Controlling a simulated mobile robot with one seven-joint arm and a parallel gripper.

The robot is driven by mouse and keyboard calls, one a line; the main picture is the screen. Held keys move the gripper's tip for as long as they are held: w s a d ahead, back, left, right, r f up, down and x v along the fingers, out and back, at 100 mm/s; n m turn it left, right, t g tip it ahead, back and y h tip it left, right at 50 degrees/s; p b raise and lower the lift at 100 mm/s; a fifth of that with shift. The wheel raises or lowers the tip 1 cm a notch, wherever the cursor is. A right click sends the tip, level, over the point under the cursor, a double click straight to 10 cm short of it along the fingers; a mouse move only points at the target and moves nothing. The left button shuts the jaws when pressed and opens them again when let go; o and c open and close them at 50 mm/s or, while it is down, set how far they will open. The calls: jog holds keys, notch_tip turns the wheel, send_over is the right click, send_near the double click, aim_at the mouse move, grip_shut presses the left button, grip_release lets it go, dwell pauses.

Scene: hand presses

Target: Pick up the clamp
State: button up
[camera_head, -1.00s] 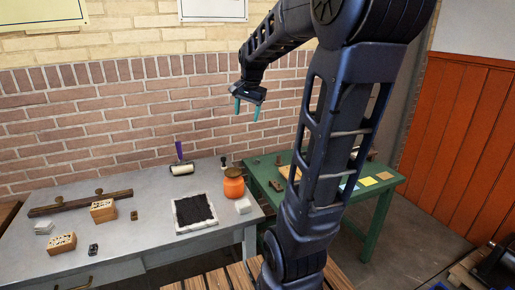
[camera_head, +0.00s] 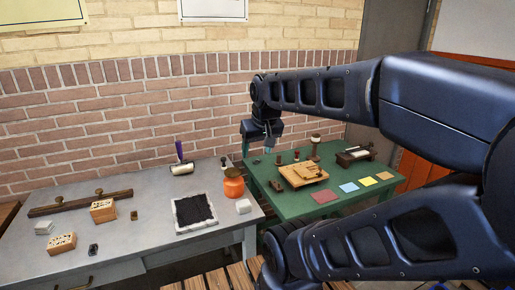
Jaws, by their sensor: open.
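I cannot tell for sure which object is the clamp. A small dark piece (camera_head: 275,186) lies on the green table's left side, below my gripper in the picture. A small black object (camera_head: 93,249) lies on the grey table (camera_head: 140,250). Both are too small to make out in detail.
A wooden press-like board (camera_head: 303,175), small upright pieces, a dark roller device (camera_head: 355,156) and coloured squares (camera_head: 348,187) are on the green table. An orange jar (camera_head: 233,184), a black inked slab (camera_head: 194,212) and a roller (camera_head: 181,169) are on the grey table.

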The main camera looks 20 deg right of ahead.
jog(key=shift+o, duration=0.5)
jog(key=w+a+n+g, duration=0.1)
jog(key=w+a+n, duration=0.5)
jog(key=w+a, duration=0.65)
jog(key=n+g, duration=0.4)
jog(key=n, duration=0.8)
send_over(92, 245)
jog(key=s, duration=0.1)
notch_tip(92, 245, down, 25)
jog(key=f, duration=1)
jog(key=shift+s+d+f, duration=0.1)
jog(key=shift+s+d, duration=0.15)
jog(key=shift+d, duration=0.1)
jog(key=c, duration=1.1)
jog(key=shift+c, duration=0.2)
